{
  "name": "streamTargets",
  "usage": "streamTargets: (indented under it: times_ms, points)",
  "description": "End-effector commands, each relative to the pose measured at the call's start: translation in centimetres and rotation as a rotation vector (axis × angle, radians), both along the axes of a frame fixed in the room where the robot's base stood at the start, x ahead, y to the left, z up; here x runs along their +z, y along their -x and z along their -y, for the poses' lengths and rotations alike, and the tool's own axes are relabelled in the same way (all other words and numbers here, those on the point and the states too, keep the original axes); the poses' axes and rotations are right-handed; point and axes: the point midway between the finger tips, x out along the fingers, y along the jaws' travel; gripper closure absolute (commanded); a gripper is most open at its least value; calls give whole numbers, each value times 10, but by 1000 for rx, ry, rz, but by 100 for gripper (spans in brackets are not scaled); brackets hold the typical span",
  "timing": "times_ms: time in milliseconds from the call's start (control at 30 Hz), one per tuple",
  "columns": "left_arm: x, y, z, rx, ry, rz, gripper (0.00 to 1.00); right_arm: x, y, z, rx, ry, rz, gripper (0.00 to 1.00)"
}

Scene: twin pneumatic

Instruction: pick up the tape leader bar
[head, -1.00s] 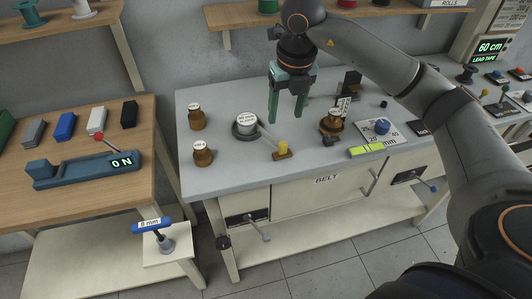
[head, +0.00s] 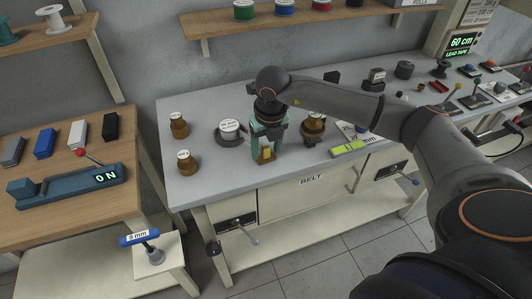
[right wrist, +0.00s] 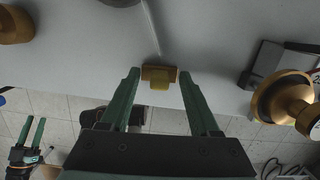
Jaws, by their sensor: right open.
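The tape leader bar is a small brass-coloured bar with a yellow block (head: 266,155) on the front part of the grey bench. It also shows in the right wrist view (right wrist: 159,74), at the end of a thin pale tape from the round reel (head: 229,131). My right gripper (head: 267,150) is low over the bar with its green fingers apart. In the right wrist view the fingertips (right wrist: 158,76) stand on either side of the bar, with small gaps visible. My left gripper (right wrist: 32,130) shows small at that view's lower left, its fingers apart.
Two brass weights (head: 179,125) stand left of the reel. A brass fitting (head: 314,128) stands just right of my gripper, with a yellow-green level-like block (head: 349,149) beyond it. The bench's front edge is close to the bar.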

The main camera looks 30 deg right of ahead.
Motion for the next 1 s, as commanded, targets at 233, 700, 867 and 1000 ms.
streamTargets:
  times_ms: [233, 700, 867, 1000]
  points:
    - [0, 0, 0, 0, 0, 0, 50, -4, -1, 0, 1, -1, 1, 38]
    - [0, 0, 0, 0, 0, 0, 50, -4, -1, 0, 0, -1, 1, 86]
    - [0, 0, 0, 0, 0, 0, 50, -4, -1, 0, 0, -1, 1, 100]
    - [0, 0, 0, 0, 0, 0, 50, -4, -1, 0, 0, -1, 1, 100]
